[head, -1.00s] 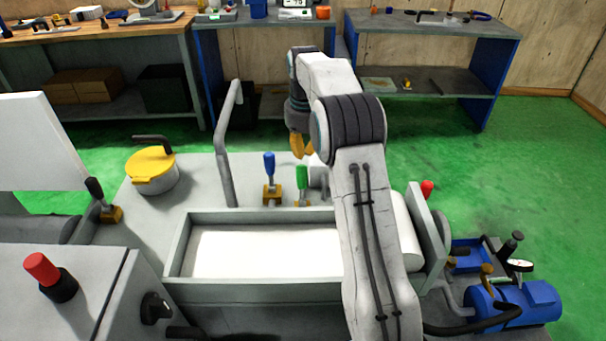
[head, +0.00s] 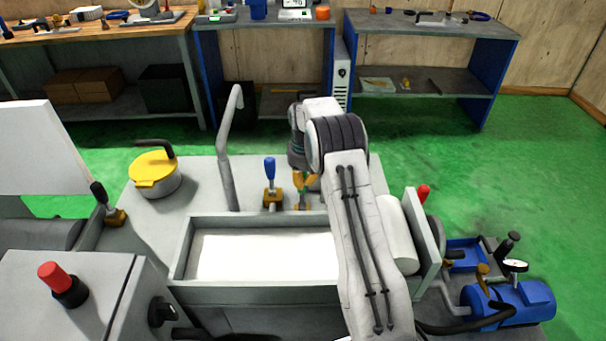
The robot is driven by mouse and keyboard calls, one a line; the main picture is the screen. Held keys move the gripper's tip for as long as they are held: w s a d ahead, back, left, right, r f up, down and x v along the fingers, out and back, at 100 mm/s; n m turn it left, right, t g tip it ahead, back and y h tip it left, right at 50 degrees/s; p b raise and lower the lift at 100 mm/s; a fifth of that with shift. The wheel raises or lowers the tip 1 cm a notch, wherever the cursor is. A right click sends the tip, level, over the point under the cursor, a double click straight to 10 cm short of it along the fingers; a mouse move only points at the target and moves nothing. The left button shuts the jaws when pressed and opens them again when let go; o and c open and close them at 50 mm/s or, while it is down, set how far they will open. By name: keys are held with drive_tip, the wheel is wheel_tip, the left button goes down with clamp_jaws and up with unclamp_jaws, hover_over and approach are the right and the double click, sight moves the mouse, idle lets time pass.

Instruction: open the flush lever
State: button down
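Several levers with coloured handles stand on the grey machine top; no label shows which is the flush lever. The blue-handled lever (head: 269,172) stands upright on a brass base behind the trough. A black-handled lever (head: 99,195) leans at the left.
A grey bent pipe (head: 226,150) rises left of the blue lever. A yellow-lidded pot (head: 154,174) stands further left. The white-floored trough (head: 186,245) lies in front. A red-handled part (head: 422,194) stands at the right, with a blue motor unit (head: 510,305) beyond.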

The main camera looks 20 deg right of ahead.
drive_tip(key=shift+w+d+f+p, duration=0.15)
drive_tip(key=shift+w+f+p, duration=0.25)
drive_tip(key=shift+w, duration=0.05)
drive_tip(key=shift+w+f+b, duration=0.1)
drive_tip(key=shift+f+b, duration=0.1)
drive_tip(key=shift+b, duration=0.3)
drive_tip(key=shift+w+d+f+b, duration=0.1)
drive_tip(key=shift+w+b, duration=0.05)
drive_tip(key=shift+b, duration=0.2)
drive_tip(key=shift+w+d, duration=0.1)
drive_tip(key=shift+w, duration=0.1)
drive_tip(key=shift+r, duration=0.2)
